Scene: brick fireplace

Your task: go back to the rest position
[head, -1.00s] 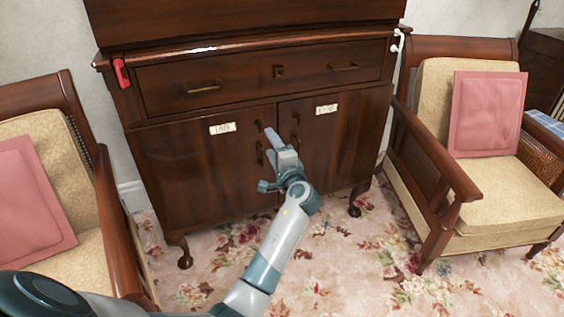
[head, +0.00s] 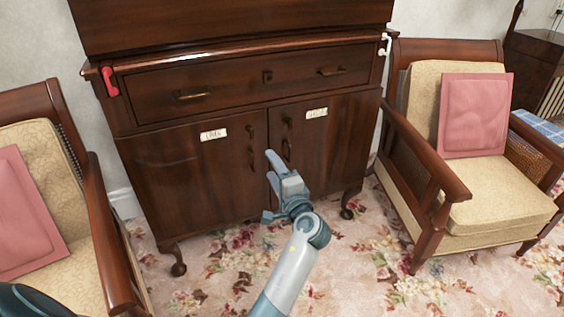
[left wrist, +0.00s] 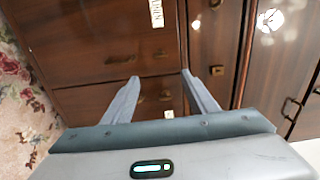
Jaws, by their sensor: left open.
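My left gripper (head: 271,167) is open and empty in front of the lower doors of a dark wooden cabinet (head: 185,180). In the left wrist view its two fingers (left wrist: 160,76) are spread apart with nothing between them, and cabinet fronts show behind. My right gripper is not in view.
A wooden armchair with a pink cushion (head: 475,115) stands to the right. Another armchair with a pink cushion (head: 28,212) stands at the left. Flowered carpet (head: 365,265) lies open between them. A red thing (head: 109,81) hangs at the cabinet's left corner.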

